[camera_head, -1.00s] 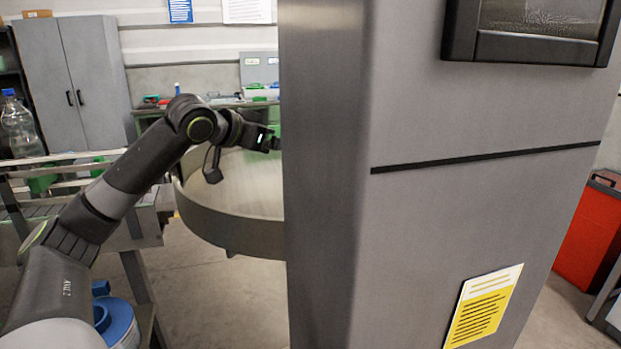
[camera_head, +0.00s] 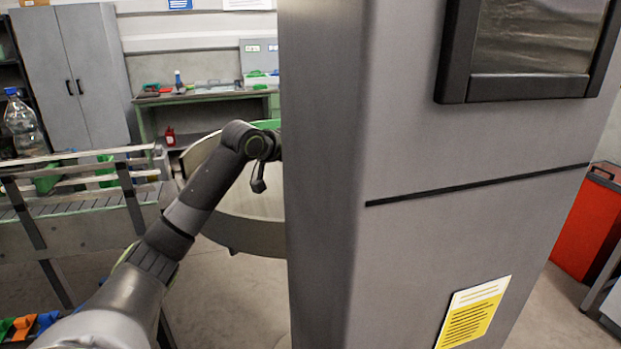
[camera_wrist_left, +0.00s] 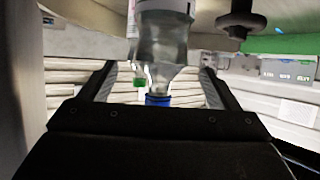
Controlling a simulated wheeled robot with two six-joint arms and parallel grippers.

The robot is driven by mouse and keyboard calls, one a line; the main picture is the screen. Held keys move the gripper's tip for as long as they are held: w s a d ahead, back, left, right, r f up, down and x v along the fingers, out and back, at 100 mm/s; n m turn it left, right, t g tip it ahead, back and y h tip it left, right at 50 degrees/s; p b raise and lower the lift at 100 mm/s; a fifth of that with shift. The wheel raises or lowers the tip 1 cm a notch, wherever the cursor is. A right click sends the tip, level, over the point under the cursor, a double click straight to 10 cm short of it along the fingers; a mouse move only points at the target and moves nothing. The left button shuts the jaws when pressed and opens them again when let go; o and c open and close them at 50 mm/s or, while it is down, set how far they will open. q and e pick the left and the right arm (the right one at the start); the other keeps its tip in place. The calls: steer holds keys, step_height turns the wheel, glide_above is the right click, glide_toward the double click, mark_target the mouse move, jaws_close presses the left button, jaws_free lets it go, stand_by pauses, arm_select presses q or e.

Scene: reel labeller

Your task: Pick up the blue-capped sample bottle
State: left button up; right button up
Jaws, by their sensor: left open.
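In the left wrist view, a clear sample bottle (camera_wrist_left: 160,45) with a blue cap (camera_wrist_left: 158,100) appears upside down, cap toward the bottom of the picture. My left gripper (camera_wrist_left: 159,70) is open, one finger on each side of the bottle's neck region in the picture. Gaps show between the bottle and both fingers. In the head view, my left arm reaches behind the grey machine housing, which hides the gripper and this bottle. My right gripper is in neither view.
The grey housing (camera_head: 330,200) fills the middle of the head view. A round turntable (camera_head: 240,205) shows beside it. A clear blue-capped bottle (camera_head: 22,125) stands at the far left by a slatted conveyor (camera_head: 90,225). A workbench (camera_head: 205,96) and cabinet (camera_head: 80,75) stand behind.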

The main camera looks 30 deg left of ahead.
arm_select(q)
steer(key=p+x, duration=0.1)
steer(key=x, duration=0.2)
steer(key=shift+w+f, duration=0.15)
steer(key=shift+w, duration=0.1)
steer(key=shift+s, duration=0.1)
steer(key=shift+c, duration=0.6)
jaws_close()
